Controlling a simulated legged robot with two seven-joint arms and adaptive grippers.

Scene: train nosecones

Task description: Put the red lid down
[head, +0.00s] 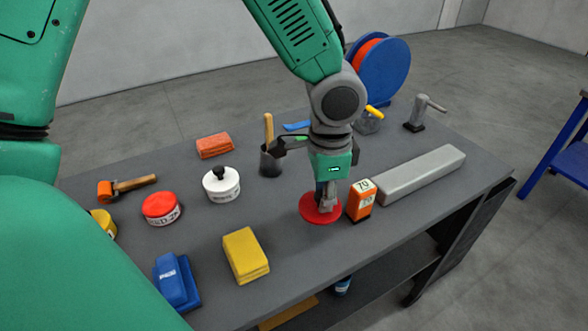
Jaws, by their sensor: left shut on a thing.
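The red lid (312,212) is a flat round disc over the grey tabletop, right of the yellow block. My left gripper (327,206) points down onto its middle and is shut on it. The lid looks level and is at or very close to the table surface; I cannot tell whether it touches. The fingertips partly cover the lid's centre. My right gripper is not in view.
An orange box (361,200) stands close to the lid's right side, by a long grey bar (420,174). A yellow block (246,255), blue block (176,282), white tin (221,186) and red-topped tin (162,208) stand left. Bare table (300,262) lies in front.

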